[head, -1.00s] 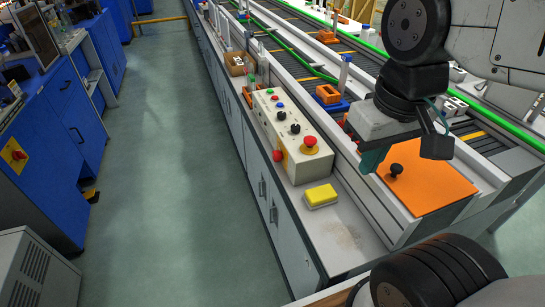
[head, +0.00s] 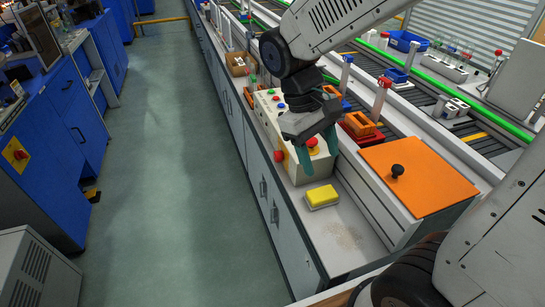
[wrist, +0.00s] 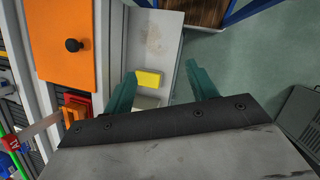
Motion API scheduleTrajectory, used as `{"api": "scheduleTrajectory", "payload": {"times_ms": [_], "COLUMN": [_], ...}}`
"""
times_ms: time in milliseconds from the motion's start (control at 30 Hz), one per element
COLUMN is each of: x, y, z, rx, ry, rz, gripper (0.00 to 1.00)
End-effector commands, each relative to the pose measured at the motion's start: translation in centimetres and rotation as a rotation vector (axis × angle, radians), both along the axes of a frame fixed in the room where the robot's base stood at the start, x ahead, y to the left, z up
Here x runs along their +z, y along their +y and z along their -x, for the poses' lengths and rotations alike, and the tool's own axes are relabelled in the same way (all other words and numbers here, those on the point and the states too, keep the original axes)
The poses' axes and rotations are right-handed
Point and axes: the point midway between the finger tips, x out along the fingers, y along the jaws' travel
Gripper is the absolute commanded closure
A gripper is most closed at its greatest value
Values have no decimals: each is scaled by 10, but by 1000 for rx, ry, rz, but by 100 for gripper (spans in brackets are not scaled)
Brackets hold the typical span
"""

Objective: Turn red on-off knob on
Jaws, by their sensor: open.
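The beige control box (head: 320,171) stands on the bench, partly hidden by my gripper. A red knob (head: 279,156) shows on its side facing the aisle. A red mushroom-shaped button (head: 312,142) on its top shows between the fingers. I cannot tell for sure which is the on-off knob. My gripper (head: 318,156) is open and empty, pointing down over the near end of the box. In the wrist view, my gripper's teal fingers (wrist: 162,84) are wide apart. A small part of the box (wrist: 147,102) shows there; neither red control is visible.
A yellow block (head: 322,196) lies on the bench just in front of the box. An orange panel with a black knob (head: 440,185) and stacked red and orange parts (head: 362,126) are to the right. The aisle floor (head: 190,190) is clear on the left.

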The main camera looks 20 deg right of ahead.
Motion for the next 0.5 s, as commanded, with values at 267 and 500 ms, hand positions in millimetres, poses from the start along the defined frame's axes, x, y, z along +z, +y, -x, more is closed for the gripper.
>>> {"api": "scheduleTrajectory", "payload": {"times_ms": [267,500], "x": [-60,-130], "y": [21,43], "z": [-76,-138], "rx": [277,545], "ry": [197,355], "rz": [167,318], "gripper": [43,43]}}
